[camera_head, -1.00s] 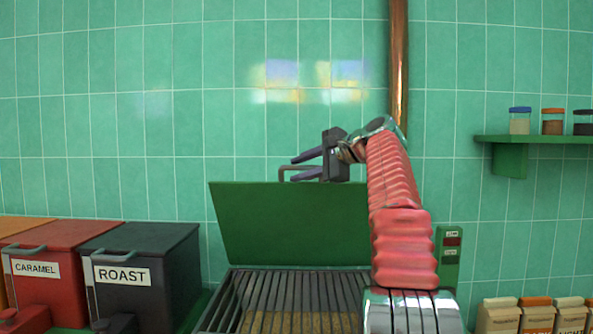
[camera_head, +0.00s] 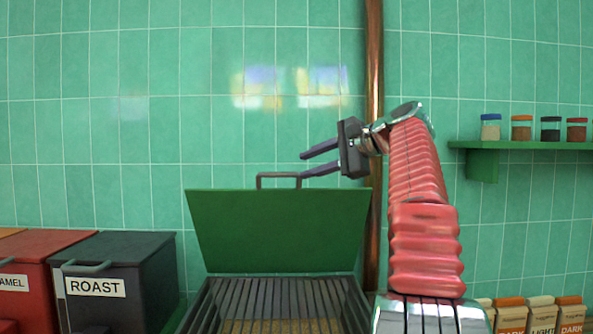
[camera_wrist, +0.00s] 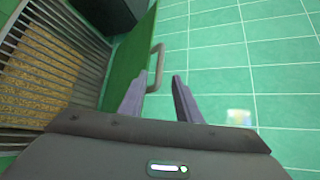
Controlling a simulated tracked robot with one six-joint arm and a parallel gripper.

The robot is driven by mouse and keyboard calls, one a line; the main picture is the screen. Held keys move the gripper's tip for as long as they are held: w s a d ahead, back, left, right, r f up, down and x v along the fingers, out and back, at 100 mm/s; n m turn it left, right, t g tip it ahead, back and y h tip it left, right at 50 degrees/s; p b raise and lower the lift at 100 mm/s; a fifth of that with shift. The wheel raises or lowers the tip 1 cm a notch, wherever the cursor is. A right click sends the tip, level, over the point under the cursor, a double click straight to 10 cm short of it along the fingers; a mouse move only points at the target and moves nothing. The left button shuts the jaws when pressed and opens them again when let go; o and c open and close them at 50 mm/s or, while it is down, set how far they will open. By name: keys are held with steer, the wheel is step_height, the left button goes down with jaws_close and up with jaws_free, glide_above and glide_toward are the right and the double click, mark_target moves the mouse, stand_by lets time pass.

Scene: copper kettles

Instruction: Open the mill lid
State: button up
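The green mill lid (camera_head: 275,232) stands raised, tilted up behind the mill's slatted grate (camera_head: 285,299). Its grey bar handle (camera_head: 278,175) is on the top edge. Grain shows under the slats. In the wrist view the lid (camera_wrist: 128,62) is seen edge-on, with its handle (camera_wrist: 157,66) just ahead of the fingers. My gripper (camera_head: 303,165) is above the lid's right part, fingers pointing left and spread apart.
A dark ROAST bin (camera_head: 120,270) and a red bin (camera_head: 40,262) stand to the left. A copper pipe (camera_head: 374,70) runs up the tiled wall behind my arm. A shelf with jars (camera_head: 520,145) is at right, with several packets (camera_head: 541,314) below.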

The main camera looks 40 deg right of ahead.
steer(key=shift+v, duration=1.2)
